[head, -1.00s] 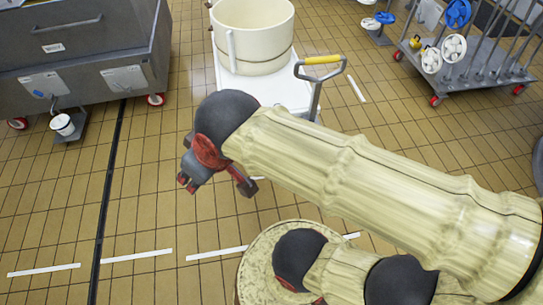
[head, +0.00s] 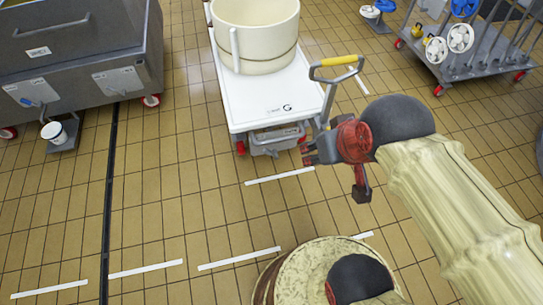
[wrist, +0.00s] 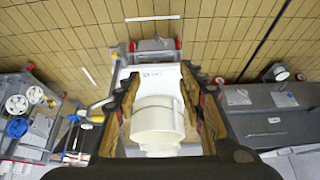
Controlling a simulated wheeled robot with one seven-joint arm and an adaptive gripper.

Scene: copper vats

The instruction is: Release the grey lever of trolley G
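Trolley G (head: 284,118) has a white deck marked "G" and carries a cream tub (head: 262,35). A grey handle frame with a yellow grip (head: 340,60) rises at its right side. A grey unit (head: 274,138) with red wheels sits under its near end; I cannot clearly make out the grey lever there. My gripper (head: 308,150) is at the near right corner of the trolley in the head view, apparently apart from it. In the wrist view my gripper (wrist: 160,78) has its fingers spread and empty, with the deck (wrist: 140,88) and tub showing between them.
A large grey bin cart (head: 95,50) stands at the left, with a small white bucket (head: 53,132) beside it. A grey cart with valve wheels (head: 460,37) stands at the upper right. The tiled floor (head: 200,220) in front is clear.

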